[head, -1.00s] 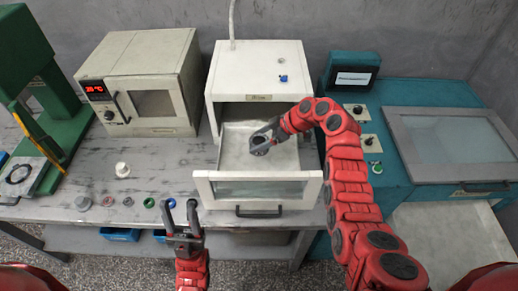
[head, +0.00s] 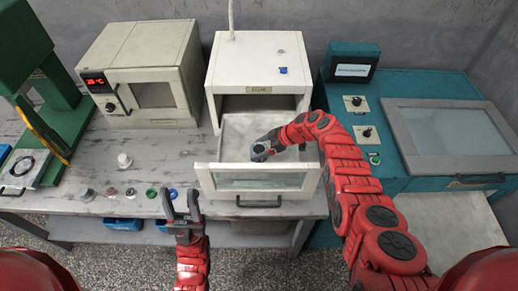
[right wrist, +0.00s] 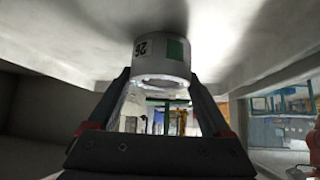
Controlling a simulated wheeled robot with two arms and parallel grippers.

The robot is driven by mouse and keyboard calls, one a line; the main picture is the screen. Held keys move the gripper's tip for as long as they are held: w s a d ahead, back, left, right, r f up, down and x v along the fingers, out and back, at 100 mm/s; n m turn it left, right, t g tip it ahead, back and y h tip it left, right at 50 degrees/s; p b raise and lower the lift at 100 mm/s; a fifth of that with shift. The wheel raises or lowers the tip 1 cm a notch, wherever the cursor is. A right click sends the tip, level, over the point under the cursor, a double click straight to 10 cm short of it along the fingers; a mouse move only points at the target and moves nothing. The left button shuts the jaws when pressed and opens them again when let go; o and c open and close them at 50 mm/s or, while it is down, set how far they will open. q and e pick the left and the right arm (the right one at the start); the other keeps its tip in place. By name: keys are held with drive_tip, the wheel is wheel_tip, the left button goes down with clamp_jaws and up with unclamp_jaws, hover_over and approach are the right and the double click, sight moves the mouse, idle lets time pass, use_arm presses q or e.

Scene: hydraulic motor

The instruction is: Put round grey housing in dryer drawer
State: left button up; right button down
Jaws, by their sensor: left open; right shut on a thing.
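The round grey housing (right wrist: 162,62) shows in the right wrist view as a pale cylinder marked 26 with a green square. My right gripper (right wrist: 160,82) is shut on it, one finger on each side. In the head view my right gripper (head: 262,150) is inside the open white dryer drawer (head: 208,168), over its floor; it mostly hides the housing. I cannot tell whether the housing touches the drawer floor. My left gripper (head: 181,206) is open and empty at the table's front edge, left of the drawer.
The white dryer (head: 260,60) stands behind the drawer. A beige oven (head: 145,75) is to its left and a teal cabinet (head: 390,175) to its right. Several small rings, among them a green ring (head: 151,193) and a blue ring (head: 172,194), lie along the table's front edge.

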drive_tip(key=shift+f, duration=0.15)
unclamp_jaws()
drive_tip(key=shift+r, duration=0.25)
drive_tip(key=shift+s+d+r, duration=0.1)
drive_tip(key=shift+d+r, duration=0.05)
drive_tip(key=shift+d, duration=0.15)
drive_tip(key=b+v, duration=0.2)
drive_tip(key=v, duration=0.9)
drive_tip(key=shift+r, duration=0.15)
